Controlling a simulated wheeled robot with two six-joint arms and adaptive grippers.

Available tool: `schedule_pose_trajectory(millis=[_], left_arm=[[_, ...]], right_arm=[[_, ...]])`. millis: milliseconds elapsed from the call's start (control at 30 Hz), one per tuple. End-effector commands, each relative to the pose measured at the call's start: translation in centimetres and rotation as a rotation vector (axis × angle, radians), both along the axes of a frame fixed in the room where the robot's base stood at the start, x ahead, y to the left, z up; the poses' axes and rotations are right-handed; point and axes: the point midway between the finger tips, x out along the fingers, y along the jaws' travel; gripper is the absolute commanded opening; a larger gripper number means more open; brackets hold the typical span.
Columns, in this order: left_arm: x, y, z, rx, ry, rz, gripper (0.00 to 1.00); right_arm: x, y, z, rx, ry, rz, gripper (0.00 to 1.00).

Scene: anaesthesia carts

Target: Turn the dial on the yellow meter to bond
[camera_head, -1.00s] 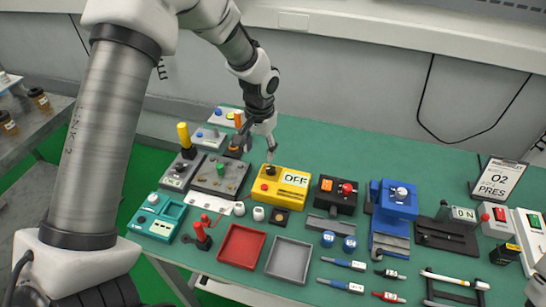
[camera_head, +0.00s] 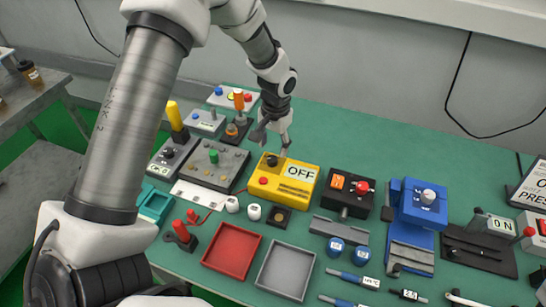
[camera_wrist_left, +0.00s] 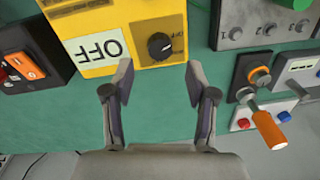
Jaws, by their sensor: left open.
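The yellow meter (camera_head: 293,192) stands on the green table, with a white plate reading OFF and a red button on its top. Its black dial (camera_head: 272,161) is at the far left corner of its top. In the left wrist view the dial (camera_wrist_left: 159,46) is a round black knob with a light pointer mark, beside the OFF plate (camera_wrist_left: 95,49). My left gripper (camera_head: 273,149) is open and empty, close to the dial from the far side. In the left wrist view its two fingers (camera_wrist_left: 158,88) are apart, with the dial ahead between them. My right gripper is not in view.
A red tray (camera_head: 231,250) and grey tray (camera_head: 287,268) lie in front.

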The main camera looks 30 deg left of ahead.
Motion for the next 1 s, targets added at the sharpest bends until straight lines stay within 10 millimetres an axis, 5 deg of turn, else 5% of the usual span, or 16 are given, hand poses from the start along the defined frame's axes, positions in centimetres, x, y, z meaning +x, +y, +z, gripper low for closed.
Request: schedule_pose_trajectory(millis=[233, 533, 700, 1000], left_arm=[[-0.1, 0.2, -4.2, 0.0, 0.002, -0.001, 0.57], [0.0, 0.2, -5.1, 0.0, 0.0, 0.0, 0.57], [0.0, 0.2, -5.0, 0.0, 0.0, 0.0, 0.0], [-0.1, 0.2, -5.1, 0.0, 0.001, -0.009, 0.0]], right_arm=[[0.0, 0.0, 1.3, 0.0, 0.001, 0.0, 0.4], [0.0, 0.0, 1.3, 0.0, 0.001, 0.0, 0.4], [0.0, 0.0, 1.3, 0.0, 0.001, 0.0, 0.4], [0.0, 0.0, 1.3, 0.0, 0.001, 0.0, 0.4]])
